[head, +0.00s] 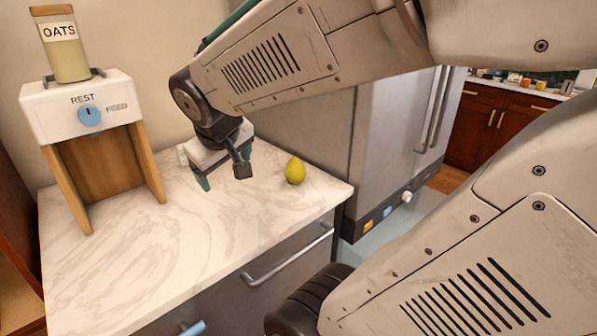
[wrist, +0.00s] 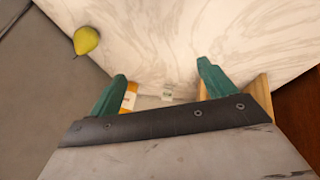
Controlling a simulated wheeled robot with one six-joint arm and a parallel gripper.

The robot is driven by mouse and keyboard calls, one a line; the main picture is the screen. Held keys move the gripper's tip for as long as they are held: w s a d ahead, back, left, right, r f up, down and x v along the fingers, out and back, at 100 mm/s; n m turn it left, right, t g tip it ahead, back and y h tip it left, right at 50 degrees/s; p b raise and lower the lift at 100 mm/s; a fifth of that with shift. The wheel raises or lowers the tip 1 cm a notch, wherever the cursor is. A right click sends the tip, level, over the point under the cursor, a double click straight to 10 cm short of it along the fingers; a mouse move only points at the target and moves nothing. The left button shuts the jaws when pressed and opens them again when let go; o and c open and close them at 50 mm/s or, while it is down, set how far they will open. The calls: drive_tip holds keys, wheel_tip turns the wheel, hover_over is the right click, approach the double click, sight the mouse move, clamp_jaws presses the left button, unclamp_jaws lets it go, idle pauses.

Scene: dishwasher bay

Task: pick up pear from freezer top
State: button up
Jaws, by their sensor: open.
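A yellow-green pear (head: 295,170) stands on the white marble-patterned top (head: 140,270) of a grey drawer unit, near its right edge. In the wrist view the pear (wrist: 86,40) is at the upper left, outside the jaws. My gripper (head: 222,178) is above the marble top, to the left of the pear and apart from it. In the wrist view its two green fingers (wrist: 163,75) are spread wide with nothing held between them.
A white dispenser (head: 85,107) on wooden legs, with an oats jar (head: 60,45) on it, stands at the left. A tall steel appliance (head: 390,140) rises behind and right of the pear. A drawer handle (head: 288,255) juts from the front. The marble's front middle is clear.

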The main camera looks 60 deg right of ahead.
drive_tip(key=w+d+t+h, duration=0.2)
drive_tip(key=w+d, duration=0.1)
drive_tip(key=d, duration=0.6)
drive_tip(key=w+d+t+h, duration=0.1)
drive_tip(key=w+d, duration=0.2)
drive_tip(key=d, duration=0.6)
drive_tip(key=n+t+y, duration=0.3)
drive_tip(key=t+y, duration=0.1)
hover_over(295, 172)
drive_tip(key=w+d, duration=0.3)
drive_tip(key=d, duration=0.1)
wheel_tip(295, 172, down, 7)
drive_tip(key=shift+f, duration=0.1)
drive_tip(key=s+f+y, duration=0.1)
drive_tip(key=s, duration=0.1)
drive_tip(key=s+f+y, duration=0.1)
drive_tip(key=s+f, duration=0.1)
drive_tip(key=s, duration=0.1)
drive_tip(key=s+f+y, duration=0.2)
drive_tip(key=s, duration=0.1)
drive_tip(key=shift+a+f+t, duration=0.1)
drive_tip(key=shift+a+t, duration=0.3)
drive_tip(key=shift+s+a+f, duration=0.15)
drive_tip(key=shift+s+f, duration=0.1)
drive_tip(key=shift+w+a+f, duration=0.1)
drive_tip(key=shift+w+f, duration=0.1)
drive_tip(key=x, duration=0.7)
drive_tip(key=shift+w+r, duration=0.15)
drive_tip(key=shift+r, duration=0.1)
drive_tip(key=c, duration=1.1)
